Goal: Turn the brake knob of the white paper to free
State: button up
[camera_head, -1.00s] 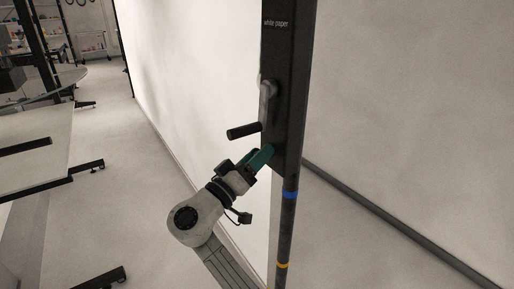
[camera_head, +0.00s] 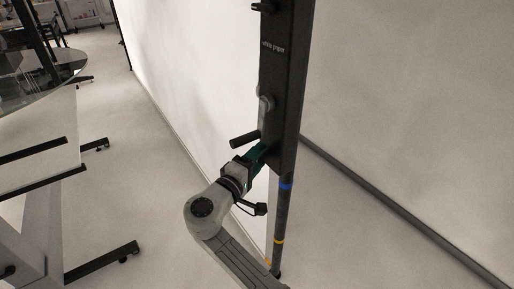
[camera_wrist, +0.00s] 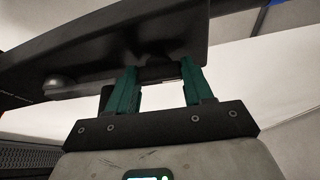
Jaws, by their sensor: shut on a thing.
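The dark upright post (camera_head: 283,80) carries the label "white paper" (camera_head: 273,47) and a crank with a black handle (camera_head: 245,139). My gripper (camera_head: 261,150), with green fingers, reaches the post's lower left edge just below the crank handle. In the wrist view, my gripper (camera_wrist: 160,80) has its two fingers on either side of a dark piece, the brake knob (camera_wrist: 160,73), at the underside of the post's housing (camera_wrist: 115,52). The knob is mostly hidden and dark. Its turned position cannot be told.
White paper backdrops (camera_head: 190,70) hang on both sides of the post. A blue band (camera_head: 286,186) marks the pole below. Bare floor (camera_head: 130,180) lies between table and backdrop.

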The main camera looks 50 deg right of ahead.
jog(key=shift+r+n+p, duration=0.15)
jog(key=shift+n+p, duration=0.35)
jog(key=shift+p, duration=0.1)
jog(key=shift+w, duration=0.1)
jog(key=o, duration=1)
jog(key=shift+o, duration=0.2)
jog(key=s+a, duration=0.1)
jog(key=a, duration=0.9)
jog(key=shift+s+a+b, duration=0.15)
jog(key=shift+a+b, duration=0.2)
jog(key=shift+a, duration=0.05)
